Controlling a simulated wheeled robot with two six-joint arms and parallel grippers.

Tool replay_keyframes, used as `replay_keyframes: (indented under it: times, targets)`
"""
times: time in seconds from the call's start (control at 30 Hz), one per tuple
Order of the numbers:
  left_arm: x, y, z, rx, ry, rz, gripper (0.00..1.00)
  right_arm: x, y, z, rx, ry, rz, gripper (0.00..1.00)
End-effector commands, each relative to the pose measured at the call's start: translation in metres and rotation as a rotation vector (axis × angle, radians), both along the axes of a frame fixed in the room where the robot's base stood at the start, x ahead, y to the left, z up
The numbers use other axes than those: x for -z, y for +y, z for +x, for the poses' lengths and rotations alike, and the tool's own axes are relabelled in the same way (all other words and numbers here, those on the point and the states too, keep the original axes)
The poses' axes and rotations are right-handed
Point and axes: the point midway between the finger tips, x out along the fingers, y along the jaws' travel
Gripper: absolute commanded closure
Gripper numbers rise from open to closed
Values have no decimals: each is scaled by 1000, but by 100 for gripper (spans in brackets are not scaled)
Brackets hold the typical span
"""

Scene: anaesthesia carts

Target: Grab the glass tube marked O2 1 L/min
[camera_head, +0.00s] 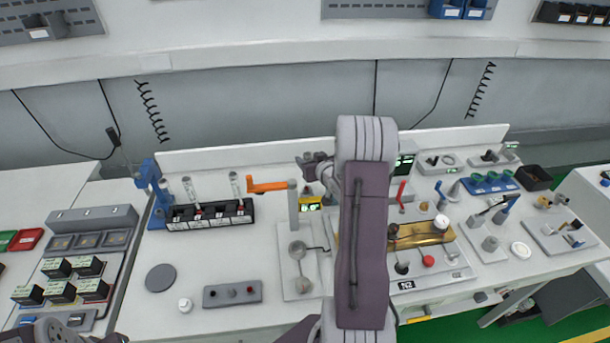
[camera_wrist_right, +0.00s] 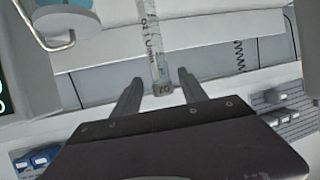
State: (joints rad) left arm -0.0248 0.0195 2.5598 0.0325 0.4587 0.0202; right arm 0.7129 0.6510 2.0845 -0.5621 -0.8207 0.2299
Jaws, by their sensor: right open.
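In the head view my right gripper (camera_head: 312,168) is over the back of the bench, and I cannot make out this tube there. At the lower left edge, a part of what looks like my left gripper (camera_head: 62,331) shows.
Clear tubes (camera_head: 190,190) stand at a black block (camera_head: 208,216) on the left of the bench. A brass block (camera_head: 422,234) and several small fittings crowd the right side.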

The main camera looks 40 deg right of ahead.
Motion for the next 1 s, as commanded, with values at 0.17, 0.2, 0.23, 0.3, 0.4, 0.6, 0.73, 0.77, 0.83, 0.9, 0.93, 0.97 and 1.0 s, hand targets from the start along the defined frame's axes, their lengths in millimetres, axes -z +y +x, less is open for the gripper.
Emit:
replay_keyframes:
  times: [0.17,0.2,0.23,0.3,0.4,0.6,0.73,0.77,0.83,0.9,0.93,0.97,1.0]
  targets:
    - [-12,0,0,0,0,0,50,9,-4,31,-1,2,1,50]
    - [-12,0,0,0,0,0,50,11,-6,36,-1,1,1,50]
    - [-13,0,0,0,0,0,50,13,-7,38,0,2,1,50]
    - [-13,0,0,0,0,0,50,15,-8,42,0,1,0,50]
    - [-12,0,0,0,0,0,50,15,-8,43,0,1,0,50]
    - [-12,0,0,0,0,0,50,15,-8,42,0,1,0,80]
    - [-12,0,0,0,0,0,50,15,-8,42,0,1,0,100]
    - [-12,0,0,0,0,0,50,15,-8,42,0,1,0,100]
    - [-12,0,0,0,0,0,50,15,-8,42,0,1,0,100]
    - [-12,0,0,0,0,0,50,15,-8,42,0,1,0,100]
    - [-12,0,0,0,0,0,50,15,-8,42,0,1,0,100]
    - [-12,0,0,0,0,0,50,15,-8,42,0,1,0,100]
    - [-12,0,0,0,0,0,50,15,-8,42,0,1,0,100]
